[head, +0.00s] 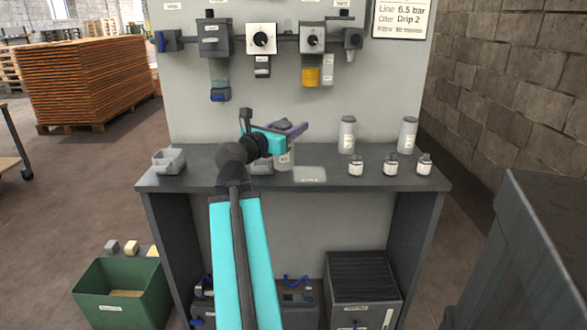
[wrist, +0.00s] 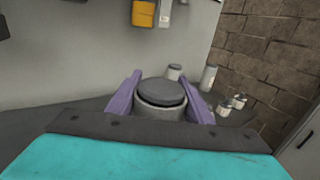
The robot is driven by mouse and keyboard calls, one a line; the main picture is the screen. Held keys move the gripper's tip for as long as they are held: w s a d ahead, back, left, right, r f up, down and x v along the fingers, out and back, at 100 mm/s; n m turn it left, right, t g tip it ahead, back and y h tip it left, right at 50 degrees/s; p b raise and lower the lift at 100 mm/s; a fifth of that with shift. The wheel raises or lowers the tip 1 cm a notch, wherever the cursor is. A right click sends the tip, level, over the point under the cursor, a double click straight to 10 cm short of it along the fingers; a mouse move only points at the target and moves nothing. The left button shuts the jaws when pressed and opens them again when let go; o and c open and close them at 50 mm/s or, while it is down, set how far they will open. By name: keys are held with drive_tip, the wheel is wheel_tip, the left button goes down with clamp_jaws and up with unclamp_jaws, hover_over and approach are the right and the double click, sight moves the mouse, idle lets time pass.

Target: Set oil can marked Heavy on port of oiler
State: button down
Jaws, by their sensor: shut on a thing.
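My gripper (head: 292,134) has purple fingers and is closed around a grey cylinder with a dark round lid (wrist: 160,93), just above the bench. In the head view the cylinder (head: 284,158) shows below the fingers with a pale label too small to read. Three small cans with dark tops (head: 356,166), (head: 391,165), (head: 424,164) stand at the right of the bench; their labels are unreadable. On the panel hang several line units, including one with a yellow bowl (head: 311,76). I cannot tell which is the oiler or where its port is.
The grey bench (head: 215,172) carries two tall grey canisters (head: 347,136), (head: 408,135), a grey tray (head: 168,161) at left and a pale flat plate (head: 310,174). A green bin (head: 122,295) stands at lower left. A dark cabinet (head: 545,250) stands at right.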

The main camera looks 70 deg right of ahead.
drive_tip(key=shift+m+g, duration=0.4)
drive_tip(key=shift+g, duration=0.2)
drive_tip(key=s, duration=0.1)
drive_tip(key=s+d, duration=0.1)
drive_tip(key=s, duration=0.1)
drive_tip(key=s+b, duration=0.1)
drive_tip(key=s, duration=0.1)
drive_tip(key=shift+s+d+f, duration=0.1)
drive_tip(key=shift+d+f, duration=0.05)
drive_tip(key=shift+f, duration=0.2)
drive_tip(key=shift+d+r+p, duration=0.1)
drive_tip(key=shift+p, duration=0.35)
drive_tip(key=shift+d+p, duration=0.35)
drive_tip(key=shift+p, duration=0.7)
drive_tip(key=d+p, duration=0.1)
drive_tip(key=p, duration=0.5)
drive_tip(key=shift+w+d, duration=0.4)
drive_tip(key=shift+w+d+p, duration=0.15)
drive_tip(key=shift+d+p, duration=0.2)
drive_tip(key=shift+p, duration=0.75)
drive_tip(key=p, duration=0.3)
drive_tip(key=d+p, duration=0.1)
drive_tip(key=p, duration=0.2)
drive_tip(key=shift+w+d+f, duration=0.2)
drive_tip(key=shift+w+d, duration=0.05)
drive_tip(key=shift+d, duration=0.05)
